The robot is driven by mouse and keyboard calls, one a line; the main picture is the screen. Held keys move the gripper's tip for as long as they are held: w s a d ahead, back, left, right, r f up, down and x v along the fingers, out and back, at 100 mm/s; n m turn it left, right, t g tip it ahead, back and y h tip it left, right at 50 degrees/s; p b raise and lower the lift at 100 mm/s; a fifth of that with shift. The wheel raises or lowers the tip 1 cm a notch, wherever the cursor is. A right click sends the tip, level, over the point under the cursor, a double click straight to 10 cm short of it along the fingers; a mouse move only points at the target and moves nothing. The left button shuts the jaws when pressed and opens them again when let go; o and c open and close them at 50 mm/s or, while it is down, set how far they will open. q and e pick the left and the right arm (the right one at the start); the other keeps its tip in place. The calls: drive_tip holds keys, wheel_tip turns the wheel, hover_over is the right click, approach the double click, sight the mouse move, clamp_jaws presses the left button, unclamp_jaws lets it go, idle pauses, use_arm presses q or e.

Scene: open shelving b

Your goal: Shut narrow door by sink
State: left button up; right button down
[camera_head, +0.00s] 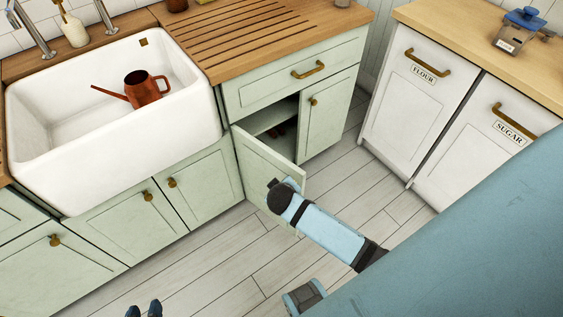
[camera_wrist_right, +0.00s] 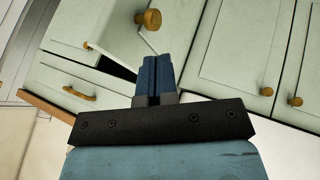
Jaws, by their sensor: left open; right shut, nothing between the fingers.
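The narrow pale green door (camera_head: 256,162) right of the sink stands partly open, hinged on its sink side, with a dark gap behind it. In the right wrist view, the door (camera_wrist_right: 188,28) shows with its brass knob (camera_wrist_right: 150,18) close beyond my fingers. My right gripper (camera_wrist_right: 157,64) is shut and empty, close to the door's outer face; I cannot tell whether it touches. In the head view the right wrist mostly hides it. My left gripper (camera_head: 143,309) is open and empty at the bottom edge, away from the door.
The white sink (camera_head: 110,165) holds a copper watering can (camera_head: 143,88). Closed double doors (camera_head: 205,180) are under it. A closed drawer (camera_head: 300,78) is above the open door. White flour and sugar cabinets (camera_head: 405,115) stand at the right. Floor (camera_head: 210,265) in front is clear.

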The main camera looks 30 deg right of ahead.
drive_tip(key=w+d+f, duration=0.2)
drive_tip(key=w+d+f+b, duration=0.1)
drive_tip(key=d+f, duration=0.1)
drive_tip(key=shift+w+d+f, duration=0.15)
drive_tip(key=shift+w, duration=0.2)
drive_tip(key=shift+w+d, duration=0.2)
drive_tip(key=shift+d, duration=0.4)
